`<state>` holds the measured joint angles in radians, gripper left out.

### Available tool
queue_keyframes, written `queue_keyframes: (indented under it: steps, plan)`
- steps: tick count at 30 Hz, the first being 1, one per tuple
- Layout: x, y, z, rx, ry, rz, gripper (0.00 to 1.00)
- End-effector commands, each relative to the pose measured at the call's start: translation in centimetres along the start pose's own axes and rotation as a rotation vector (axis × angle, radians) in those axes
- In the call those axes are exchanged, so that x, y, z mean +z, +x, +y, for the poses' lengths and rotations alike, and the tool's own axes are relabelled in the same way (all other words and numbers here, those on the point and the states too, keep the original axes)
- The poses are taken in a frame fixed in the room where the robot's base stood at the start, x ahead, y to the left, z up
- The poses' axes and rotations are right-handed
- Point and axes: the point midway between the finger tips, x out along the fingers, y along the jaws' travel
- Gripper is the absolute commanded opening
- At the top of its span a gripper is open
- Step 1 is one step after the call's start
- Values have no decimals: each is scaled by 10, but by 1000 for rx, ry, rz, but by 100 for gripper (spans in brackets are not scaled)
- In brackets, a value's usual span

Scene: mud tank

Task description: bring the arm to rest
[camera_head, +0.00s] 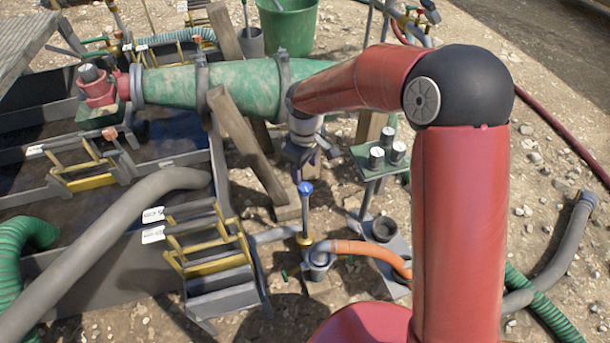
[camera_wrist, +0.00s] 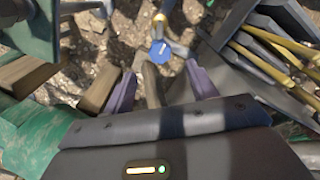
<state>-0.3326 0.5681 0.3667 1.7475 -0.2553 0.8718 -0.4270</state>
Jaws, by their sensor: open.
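My red arm (camera_head: 462,210) rises at the right, bends at a black elbow and reaches left. My gripper (camera_head: 312,165) points down in front of the green tapered pipe (camera_head: 225,88). In the wrist view its two purple fingers (camera_wrist: 161,85) are spread apart, with nothing seen held between them. A blue-topped post (camera_head: 305,190) stands below the gripper; its round blue cap (camera_wrist: 160,51) lies beyond the fingertips in the wrist view. The cap looks apart from the fingers.
A small stand with gauges (camera_head: 377,158) is just right of the gripper. A slanted wooden beam (camera_head: 245,145) and yellow-runged steps (camera_head: 210,245) are to the left. An orange hose (camera_head: 365,250) curves below. Open gravel (camera_head: 545,150) lies at the right.

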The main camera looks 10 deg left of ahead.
Motion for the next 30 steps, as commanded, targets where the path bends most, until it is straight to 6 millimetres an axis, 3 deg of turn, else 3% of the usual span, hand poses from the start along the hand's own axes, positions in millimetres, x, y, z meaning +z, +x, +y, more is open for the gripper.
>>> queue_keyframes:
  steps: [4, 21, 26, 30]
  plan:
    - [0, -10, 0, 0, 0, 0, 57]
    - [4, -16, 2, 7, 12, 1, 57]
    - [39, -54, 12, 62, 118, 16, 57]
    - [97, -105, 18, 136, 295, 47, 57]
